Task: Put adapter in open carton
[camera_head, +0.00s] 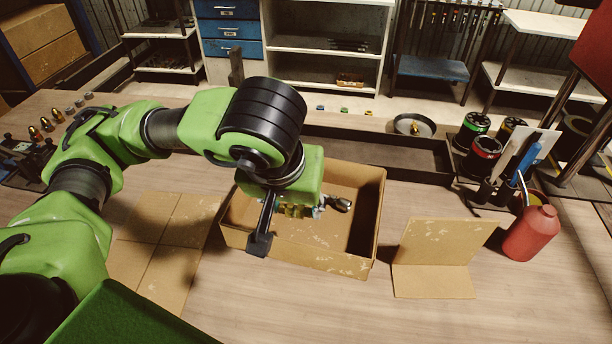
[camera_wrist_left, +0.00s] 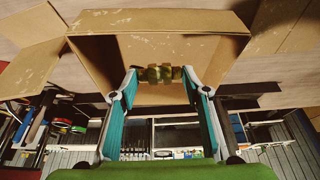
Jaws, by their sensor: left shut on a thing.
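The open carton (camera_head: 318,256) is a brown cardboard box standing on the table near the middle of the head view. My left gripper (camera_head: 300,224) points down over its opening. In the left wrist view, the fingertips of the left gripper (camera_wrist_left: 158,80) are shut on the adapter (camera_wrist_left: 154,74), a short ribbed brass fitting. The adapter shows only in part in the head view (camera_head: 297,211), under the wrist. The carton (camera_wrist_left: 150,21) also shows behind the fingers. How deep the adapter sits relative to the rim is hard to tell. My right gripper is not in view.
Flat cardboard (camera_head: 165,245) lies left of the carton and a folded cardboard piece (camera_head: 437,262) right of it. A red bottle (camera_head: 531,234) and several spools (camera_head: 474,127) stand further right. A dark tray (camera_head: 405,158) lies behind. Brass fittings (camera_head: 47,125) stand at far left.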

